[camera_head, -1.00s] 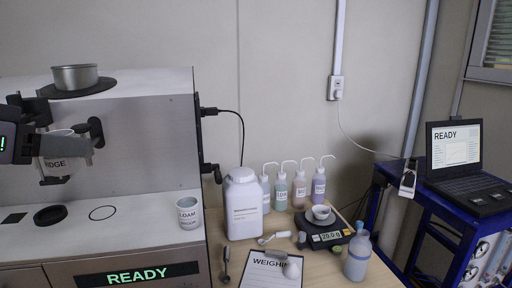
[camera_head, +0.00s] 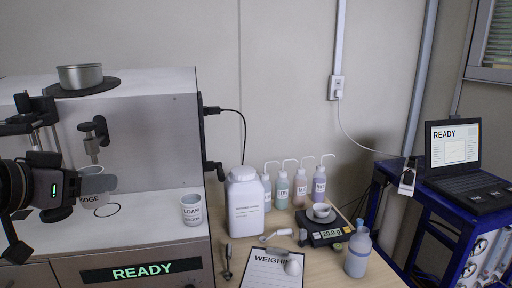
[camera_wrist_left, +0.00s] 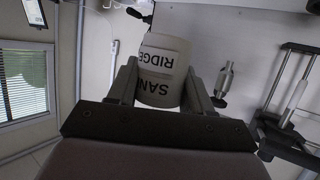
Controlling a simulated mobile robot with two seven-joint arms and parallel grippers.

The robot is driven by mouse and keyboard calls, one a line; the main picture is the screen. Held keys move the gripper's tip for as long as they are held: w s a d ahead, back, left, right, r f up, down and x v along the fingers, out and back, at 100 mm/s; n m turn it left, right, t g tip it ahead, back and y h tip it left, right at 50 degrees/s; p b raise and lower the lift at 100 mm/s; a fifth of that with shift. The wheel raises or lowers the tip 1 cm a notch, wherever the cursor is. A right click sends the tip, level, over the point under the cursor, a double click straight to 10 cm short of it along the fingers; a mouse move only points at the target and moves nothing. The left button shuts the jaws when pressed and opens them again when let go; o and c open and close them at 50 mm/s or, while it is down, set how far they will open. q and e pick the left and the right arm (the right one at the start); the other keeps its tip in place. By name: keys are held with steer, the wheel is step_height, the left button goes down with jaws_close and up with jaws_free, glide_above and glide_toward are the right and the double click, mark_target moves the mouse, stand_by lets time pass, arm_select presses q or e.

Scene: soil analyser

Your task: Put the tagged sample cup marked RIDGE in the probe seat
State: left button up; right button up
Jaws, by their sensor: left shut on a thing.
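The white RIDGE cup (camera_head: 90,199) is between the fingers of my left gripper (camera_head: 97,184), which is shut on it. In the left wrist view the cup (camera_wrist_left: 163,60) shows upside down, with the words RIDGE and SAN on its label, a finger on each side. The cup is low over the white analyser deck, just left of and partly over a thin dark ring (camera_head: 108,210). I cannot tell whether it touches the deck. A metal probe (camera_head: 93,147) on a black bracket hangs above it. My right gripper is not in view.
A second cup marked LOAM (camera_head: 191,211) stands right of the ring. A black disc (camera_head: 57,214) on the deck is partly hidden by my left arm. A metal pan (camera_head: 80,76) sits on top of the analyser. A white jug (camera_head: 245,205) stands on the table.

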arm_select(q)
steer(key=s+d+f+n+y, duration=0.2)
steer(key=s+d+f, duration=0.1)
steer(key=f, duration=0.8)
steer(key=s+d+f+n+t+y, duration=0.1)
steer(key=s+f, duration=0.4)
steer(key=f, duration=0.6)
steer(key=shift+d+n+y, duration=0.5)
steer(key=shift+d+y, duration=0.2)
steer(key=shift+d, duration=0.55)
